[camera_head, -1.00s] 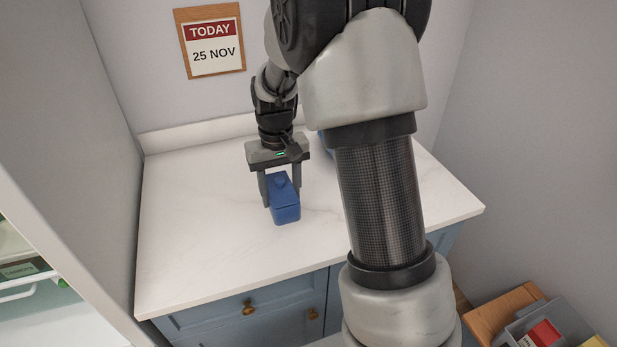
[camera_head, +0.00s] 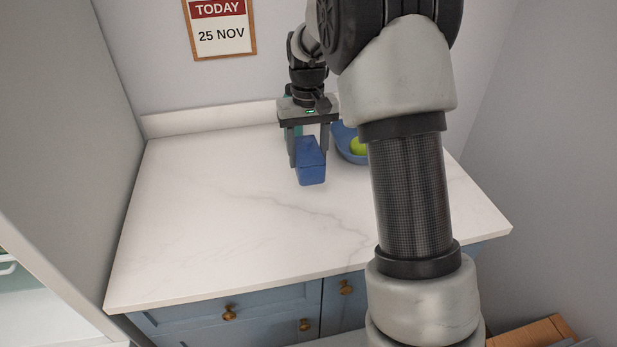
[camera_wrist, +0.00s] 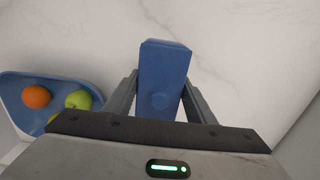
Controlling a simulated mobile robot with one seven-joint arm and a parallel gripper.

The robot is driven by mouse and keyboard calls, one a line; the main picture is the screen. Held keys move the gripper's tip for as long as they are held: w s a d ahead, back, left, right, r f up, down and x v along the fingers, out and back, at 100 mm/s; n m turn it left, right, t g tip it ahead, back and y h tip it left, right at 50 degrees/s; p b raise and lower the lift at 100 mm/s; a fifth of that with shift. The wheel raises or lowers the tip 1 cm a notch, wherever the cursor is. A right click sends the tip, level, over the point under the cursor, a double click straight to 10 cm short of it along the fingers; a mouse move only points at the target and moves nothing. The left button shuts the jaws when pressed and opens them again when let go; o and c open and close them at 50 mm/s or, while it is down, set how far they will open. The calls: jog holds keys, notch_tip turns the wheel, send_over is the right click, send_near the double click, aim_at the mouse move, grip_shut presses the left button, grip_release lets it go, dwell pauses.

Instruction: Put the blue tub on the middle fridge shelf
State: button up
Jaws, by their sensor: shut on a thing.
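The blue tub (camera_head: 311,163) is a small blue box with a lid, held between the fingers of my gripper (camera_head: 308,150) over the white counter. In the wrist view the tub (camera_wrist: 164,70) sits between the two dark fingers, and my gripper (camera_wrist: 160,100) is shut on it. I cannot tell for sure how far the tub is above the counter. The fridge at the left edge shows only a sliver of its pale interior (camera_head: 25,300); its middle shelf cannot be made out.
The counter (camera_head: 220,220) is clear at left and front. A tall grey panel (camera_head: 60,140) borders it at left.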

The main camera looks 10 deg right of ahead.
notch_tip(320, 180, down, 8)
jog(key=shift+r, duration=0.25)
jog(key=shift+f+b, duration=0.1)
jog(key=shift+b, duration=0.2)
jog(key=o, duration=1)
jog(key=shift+f, duration=0.1)
jog(key=shift+c, duration=0.2)
jog(key=o, duration=0.4)
